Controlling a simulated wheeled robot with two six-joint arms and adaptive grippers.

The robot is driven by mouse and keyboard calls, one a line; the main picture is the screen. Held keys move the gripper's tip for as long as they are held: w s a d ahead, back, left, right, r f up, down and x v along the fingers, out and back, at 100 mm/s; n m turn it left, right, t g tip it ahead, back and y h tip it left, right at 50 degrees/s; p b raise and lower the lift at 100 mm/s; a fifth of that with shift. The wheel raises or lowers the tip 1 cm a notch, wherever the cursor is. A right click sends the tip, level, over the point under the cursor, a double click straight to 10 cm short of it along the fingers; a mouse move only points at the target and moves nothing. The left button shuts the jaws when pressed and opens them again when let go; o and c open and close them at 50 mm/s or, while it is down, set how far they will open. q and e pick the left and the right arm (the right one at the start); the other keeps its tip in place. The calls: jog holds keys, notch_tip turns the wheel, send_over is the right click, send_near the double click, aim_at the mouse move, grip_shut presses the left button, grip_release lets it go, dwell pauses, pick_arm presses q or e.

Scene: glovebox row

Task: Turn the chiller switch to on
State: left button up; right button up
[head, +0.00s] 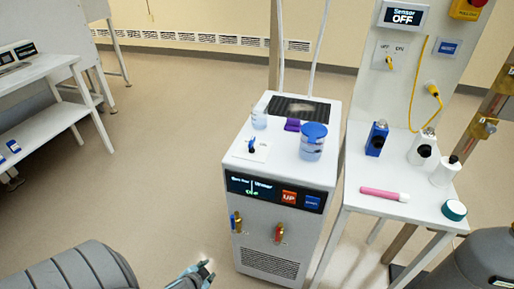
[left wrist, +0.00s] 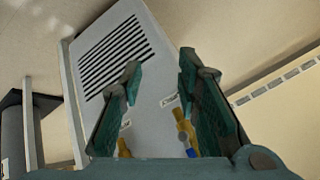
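The chiller (head: 289,165) is a white cabinet in the middle of the head view. A switch with a dark blue lever (head: 252,146) sits on a white plate on its top, near the front left. The dark front panel (head: 268,191) has small lit text, too small to read surely, and orange and blue buttons. My left gripper (head: 204,272) is low in front of the chiller, to its left and apart from it. In the left wrist view its teal fingers (left wrist: 157,105) are spread with nothing between them; the chiller's vented front (left wrist: 122,55) shows beyond. My right gripper is not in view.
A blue-lidded jar (head: 313,142) and a clear beaker (head: 259,117) stand on the chiller. Red-handled (head: 279,233) and blue-handled (head: 236,222) valves stick out in front. A side table (head: 370,207) with bottles stands right.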

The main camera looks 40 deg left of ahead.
pick_arm(q)
jog(key=w+r+t+b, duration=0.1)
jog(key=w+r+t, duration=0.3)
jog(key=w+r, duration=0.7)
jog(key=n+t+y, duration=0.3)
jog(key=n+t, duration=0.3)
send_near(250, 143)
jog(key=shift+n, duration=0.3)
jog(key=x, duration=0.9)
jog(key=shift+w, duration=0.25)
jog(key=shift+w+a, duration=0.1)
jog(key=shift+w, duration=0.15)
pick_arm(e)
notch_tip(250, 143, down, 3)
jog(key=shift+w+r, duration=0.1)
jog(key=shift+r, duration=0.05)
pick_arm(q)
jog(key=shift+c, duration=0.4)
grip_shut()
